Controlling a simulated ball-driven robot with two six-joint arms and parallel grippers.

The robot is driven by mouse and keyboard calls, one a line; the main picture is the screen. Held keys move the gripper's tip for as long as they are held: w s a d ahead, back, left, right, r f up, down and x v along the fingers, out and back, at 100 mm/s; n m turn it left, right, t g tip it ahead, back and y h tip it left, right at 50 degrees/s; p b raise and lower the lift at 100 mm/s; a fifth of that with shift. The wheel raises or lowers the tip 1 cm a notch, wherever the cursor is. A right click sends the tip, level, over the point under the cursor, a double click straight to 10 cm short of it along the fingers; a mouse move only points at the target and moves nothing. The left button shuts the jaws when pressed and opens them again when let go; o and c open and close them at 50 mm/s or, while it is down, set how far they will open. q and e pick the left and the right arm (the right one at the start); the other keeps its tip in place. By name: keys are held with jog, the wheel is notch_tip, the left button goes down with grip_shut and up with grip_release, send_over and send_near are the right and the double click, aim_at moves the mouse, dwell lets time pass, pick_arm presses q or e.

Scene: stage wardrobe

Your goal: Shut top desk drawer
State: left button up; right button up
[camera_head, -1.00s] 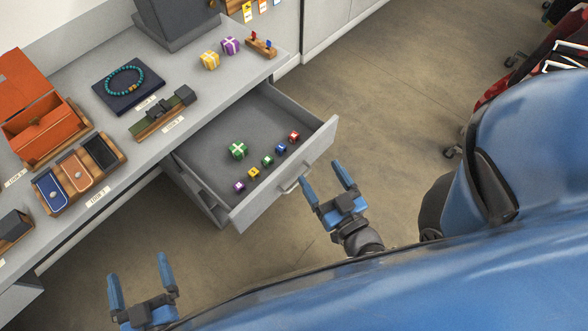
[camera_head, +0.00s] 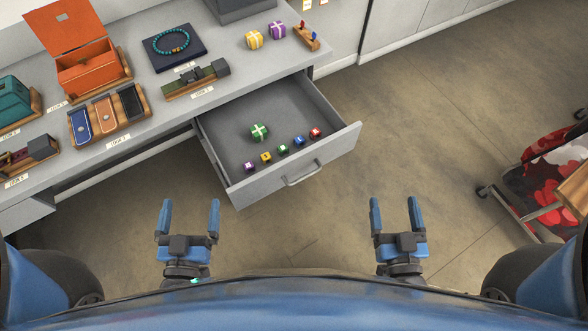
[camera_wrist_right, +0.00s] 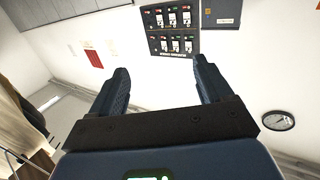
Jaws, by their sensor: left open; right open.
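The top desk drawer (camera_head: 291,178) is pulled out from under the grey desk top (camera_head: 150,141), with a metal handle (camera_head: 303,174) on its front. Inside lie a green gift box (camera_head: 260,132) and several small coloured dice-like cubes (camera_head: 283,149). My left gripper (camera_head: 188,217) is open and empty, below and left of the drawer front in the head view. My right gripper (camera_head: 395,214) is open and empty, below and right of the drawer front. Neither touches the drawer. In the right wrist view the open fingers (camera_wrist_right: 162,85) face a wall, and the drawer is out of view.
On the desk stand an orange box (camera_head: 88,70), a strap tray (camera_head: 108,116), a bracelet on a dark pad (camera_head: 174,47) and yellow and purple gift boxes (camera_head: 254,39). A clothes rack (camera_head: 535,205) stands at the right. The floor (camera_head: 430,120) between is clear.

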pick_arm(q)
jog(key=shift+d, duration=0.35)
pick_arm(e)
jog(key=shift+d, duration=0.35)
pick_arm(q)
jog(key=shift+a, duration=0.1)
pick_arm(e)
jog(key=shift+a, duration=0.1)
